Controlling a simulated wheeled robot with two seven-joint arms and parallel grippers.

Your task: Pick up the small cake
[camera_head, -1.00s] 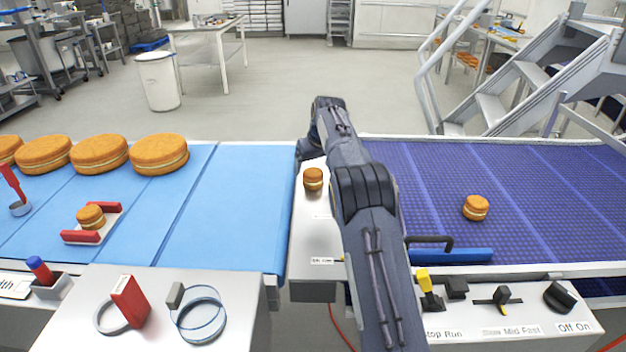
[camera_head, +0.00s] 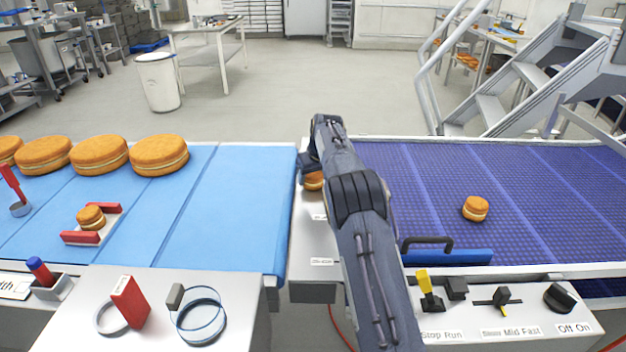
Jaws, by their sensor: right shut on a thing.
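A small cake (camera_head: 315,182), round and golden with a pale filling line, is on the white plate between the two belts. My right gripper (camera_head: 311,174) is shut on it. My forearm and wrist hide most of the cake and one side of the gripper. I cannot tell whether the cake is clear of the plate. Another small cake (camera_head: 475,208) sits on the purple belt. A third small cake (camera_head: 91,217) sits between two red bars on the blue belt. My left gripper is not in view.
Several large cakes (camera_head: 159,154) stand along the far left of the blue belt (camera_head: 235,200). A blue bar with a dark handle (camera_head: 447,257) lies at the near edge of the purple belt (camera_head: 560,190). Switches (camera_head: 430,300) stand at the front right. The blue belt's right part is clear.

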